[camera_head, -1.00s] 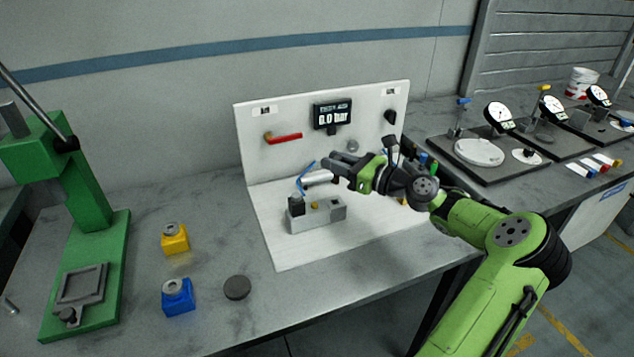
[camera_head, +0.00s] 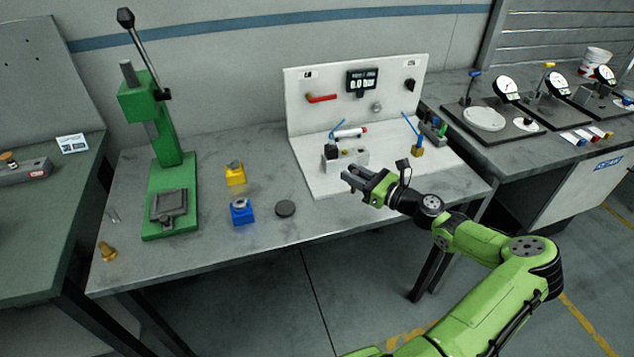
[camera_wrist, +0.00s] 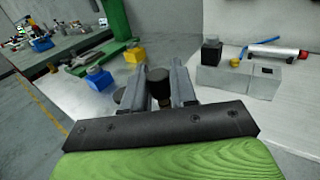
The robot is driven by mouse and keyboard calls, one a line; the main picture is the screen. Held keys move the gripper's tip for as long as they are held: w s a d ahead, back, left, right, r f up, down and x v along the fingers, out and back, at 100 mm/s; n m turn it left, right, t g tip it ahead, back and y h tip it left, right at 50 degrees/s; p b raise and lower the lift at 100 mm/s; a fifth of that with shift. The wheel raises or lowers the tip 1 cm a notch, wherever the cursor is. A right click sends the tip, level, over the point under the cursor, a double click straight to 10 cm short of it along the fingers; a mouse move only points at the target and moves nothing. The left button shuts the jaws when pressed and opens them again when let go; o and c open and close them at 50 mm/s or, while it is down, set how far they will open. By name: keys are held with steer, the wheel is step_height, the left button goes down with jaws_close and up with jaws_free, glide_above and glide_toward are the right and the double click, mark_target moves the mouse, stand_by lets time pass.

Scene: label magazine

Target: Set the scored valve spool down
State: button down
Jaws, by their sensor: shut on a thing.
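My gripper (camera_head: 354,182) is shut on a dark cylindrical piece, taken as the valve spool (camera_wrist: 158,84), which shows between its fingers in the wrist view. Only its dark round end is visible; scoring cannot be made out. In the head view the gripper hides it. The gripper is in the air near the front edge of the white test stand (camera_head: 305,172), in front of the grey valve block (camera_head: 347,160). The valve block also shows at the right in the wrist view (camera_wrist: 240,78).
A blue block (camera_head: 241,212), a yellow block (camera_head: 235,174) and a dark disc (camera_head: 285,208) sit left of my gripper. A green press (camera_head: 168,190) stands further left, with a brass piece (camera_head: 107,252) near the bench corner. A silver red-ended cylinder (camera_head: 350,132) lies behind the valve block.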

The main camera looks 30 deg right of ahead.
mark_target(353, 192)
step_height(353, 192, down, 7)
steer(key=shift+b, duration=0.8)
steer(key=shift+r, duration=0.1)
steer(key=c, duration=0.9)
jaws_free()
